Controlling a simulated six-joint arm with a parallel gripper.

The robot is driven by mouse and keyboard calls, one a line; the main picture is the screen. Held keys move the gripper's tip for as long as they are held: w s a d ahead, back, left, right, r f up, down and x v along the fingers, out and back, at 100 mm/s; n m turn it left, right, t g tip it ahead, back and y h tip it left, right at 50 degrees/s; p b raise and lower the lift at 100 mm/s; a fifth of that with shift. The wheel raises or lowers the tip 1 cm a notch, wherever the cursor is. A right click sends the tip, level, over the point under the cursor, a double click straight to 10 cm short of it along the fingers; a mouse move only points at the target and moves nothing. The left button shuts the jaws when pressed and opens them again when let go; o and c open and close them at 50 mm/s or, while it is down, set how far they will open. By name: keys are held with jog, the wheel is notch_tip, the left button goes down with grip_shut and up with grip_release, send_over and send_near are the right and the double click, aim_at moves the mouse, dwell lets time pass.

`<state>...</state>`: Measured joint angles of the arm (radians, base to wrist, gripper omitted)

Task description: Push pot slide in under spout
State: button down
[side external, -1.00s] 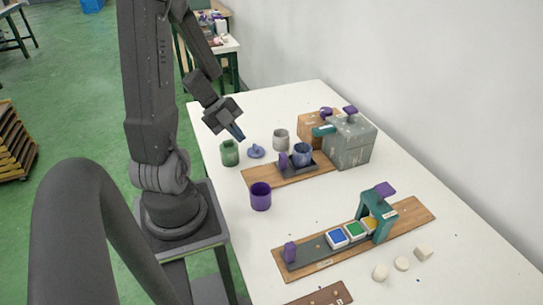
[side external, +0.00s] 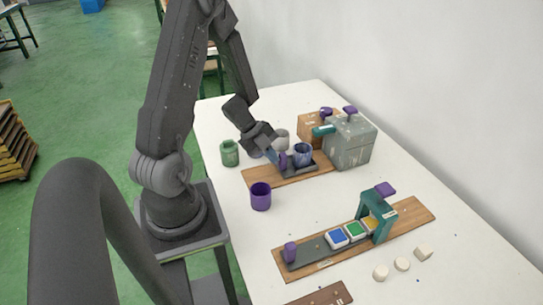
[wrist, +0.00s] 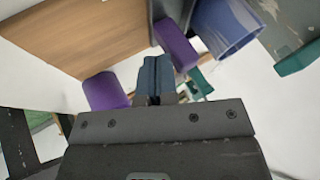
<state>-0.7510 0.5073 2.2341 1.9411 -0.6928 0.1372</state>
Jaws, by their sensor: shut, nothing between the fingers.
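The dark pot slide (side external: 312,168) lies on a wooden board (side external: 262,178). It carries a blue pot (side external: 302,155) and has an upright purple handle (side external: 283,161) at its left end. The teal spout (side external: 322,131) sticks out of a grey box (side external: 350,150), just beyond the pot. My gripper (side external: 274,158) is shut and empty, low at the handle's left side. In the wrist view the blue fingers (wrist: 157,75) are close beside the purple handle (wrist: 176,45), with the pot (wrist: 226,25) beyond it. I cannot tell whether they touch the handle.
A purple cup (side external: 260,197) stands in front of the board, and a green jar (side external: 229,153) to its left. A grey cup (side external: 281,140) is behind my gripper. Another board (side external: 415,212) with paint blocks and a teal arch (side external: 378,215) lies nearer the camera.

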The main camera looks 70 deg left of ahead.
aim_at(296, 161)
jog(key=shift+w, duration=2.65)
